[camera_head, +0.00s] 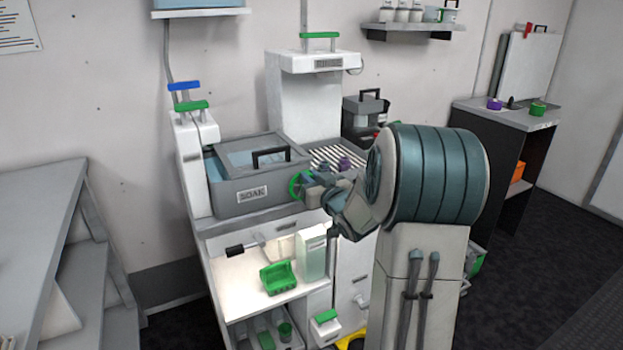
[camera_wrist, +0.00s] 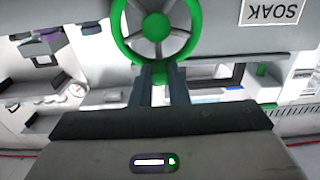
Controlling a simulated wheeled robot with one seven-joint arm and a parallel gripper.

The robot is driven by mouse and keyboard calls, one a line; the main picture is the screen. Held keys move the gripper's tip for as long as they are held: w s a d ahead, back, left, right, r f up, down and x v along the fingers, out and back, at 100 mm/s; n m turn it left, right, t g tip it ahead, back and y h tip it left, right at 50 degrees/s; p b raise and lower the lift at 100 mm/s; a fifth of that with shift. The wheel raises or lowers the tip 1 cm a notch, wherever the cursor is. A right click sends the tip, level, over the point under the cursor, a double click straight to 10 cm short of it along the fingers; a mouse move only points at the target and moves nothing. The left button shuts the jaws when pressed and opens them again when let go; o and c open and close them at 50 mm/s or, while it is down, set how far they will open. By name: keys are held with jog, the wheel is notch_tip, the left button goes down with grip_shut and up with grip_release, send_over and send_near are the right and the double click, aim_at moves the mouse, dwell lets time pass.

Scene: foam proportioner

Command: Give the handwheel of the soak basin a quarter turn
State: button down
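The soak basin (camera_head: 232,203) is a grey box with a lid, a black handle and a SOAK label, on the white bench. Its handwheel (camera_head: 297,184) is a green ring on the basin's right front side. My gripper (camera_head: 310,184) is at the wheel, reaching in from the right. In the wrist view its two fingers (camera_wrist: 161,72) are close together at the wheel's rim, with green between them. They appear shut on the rim; the exact contact is partly hidden.
A lit shelf below holds a green tray (camera_head: 278,278) and a white box (camera_head: 312,257). A slatted rack (camera_head: 335,155) and a dark container (camera_head: 362,118) are behind my gripper. A grey table (camera_head: 40,210) stands at left. Dark floor is open at right.

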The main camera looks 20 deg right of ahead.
aim_at(291, 191)
jog(key=shift+a+f+n+b, duration=0.1)
jog(key=shift+n+b, duration=0.2)
jog(key=shift+b, duration=0.25)
jog(key=a+n+b, duration=0.1)
jog(key=n+b, duration=0.1)
jog(key=b, duration=0.1)
jog(key=f+n+b, duration=0.1)
jog(key=n+b, duration=0.1)
jog(key=b, duration=0.2)
jog(key=shift+a, duration=0.4)
jog(key=n+b, duration=0.2)
jog(key=a+n+b, duration=0.1)
jog(key=n+b, duration=0.1)
jog(key=b, duration=0.1)
jog(key=f+n+b, duration=0.1)
jog(key=b, duration=0.1)
jog(key=shift+a+n+b, duration=0.3)
jog(key=shift+n+b, duration=0.05)
jog(key=shift+n, duration=0.05)
jog(key=n+b, duration=0.1)
jog(key=f+n+b, duration=0.1)
jog(key=n+b, duration=0.2)
jog(key=b, duration=0.1)
jog(key=shift+a+f, duration=0.25)
jog(key=shift+a, duration=0.1)
jog(key=n+b, duration=0.3)
jog(key=shift+f, duration=0.4)
jog(key=shift+n+b, duration=0.35)
jog(key=shift+n, duration=0.05)
